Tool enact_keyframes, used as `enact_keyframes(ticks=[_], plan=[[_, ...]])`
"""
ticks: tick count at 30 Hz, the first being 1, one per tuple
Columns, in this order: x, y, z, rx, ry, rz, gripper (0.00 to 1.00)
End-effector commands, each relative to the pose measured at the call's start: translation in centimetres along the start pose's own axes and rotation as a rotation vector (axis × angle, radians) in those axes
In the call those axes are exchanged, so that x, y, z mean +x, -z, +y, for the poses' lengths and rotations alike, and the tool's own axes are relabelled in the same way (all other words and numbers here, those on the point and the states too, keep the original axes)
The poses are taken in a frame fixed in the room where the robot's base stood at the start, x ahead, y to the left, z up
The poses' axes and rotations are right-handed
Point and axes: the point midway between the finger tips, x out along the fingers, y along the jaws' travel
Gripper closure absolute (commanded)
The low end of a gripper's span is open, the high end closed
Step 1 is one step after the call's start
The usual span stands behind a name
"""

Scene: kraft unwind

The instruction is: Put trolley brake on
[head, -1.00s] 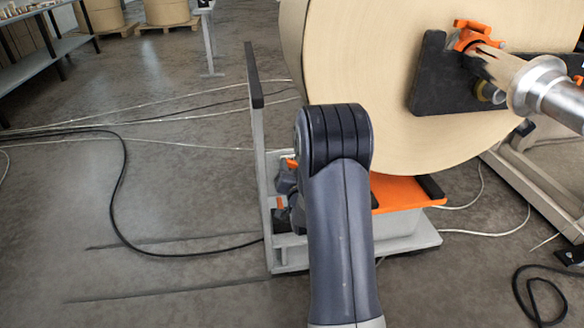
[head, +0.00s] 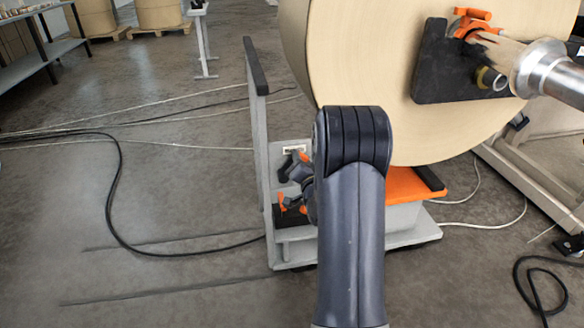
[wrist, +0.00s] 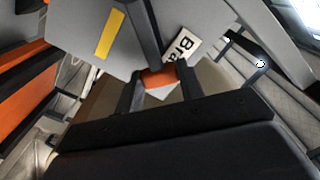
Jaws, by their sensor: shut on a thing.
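My gripper (head: 287,170) is low beside the trolley's frame, partly behind my arm. In the wrist view my gripper (wrist: 160,79) is shut on the orange-tipped brake lever (wrist: 160,75), held between its two dark fingers. In the head view an orange part (head: 282,202) shows below the gripper.
A metal shaft (head: 555,72) and a stand (head: 515,170) are at the right. Cables lie on the floor at left, and a black cable (head: 530,285) at lower right. The floor at left is otherwise open. A shelf (head: 40,55) stands far left.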

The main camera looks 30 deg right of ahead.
Motion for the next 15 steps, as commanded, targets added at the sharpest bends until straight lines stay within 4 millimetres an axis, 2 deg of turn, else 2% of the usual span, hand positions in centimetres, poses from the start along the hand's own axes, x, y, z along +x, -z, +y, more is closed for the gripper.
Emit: enact_keyframes(ticks=[1, 15], plan=[[0.1, -0.2, 1.0, 0.045, -0.001, 0.004, 1.0], [0.1, -1.1, 4.7, 0.489, -0.001, 0.0, 1.0]])
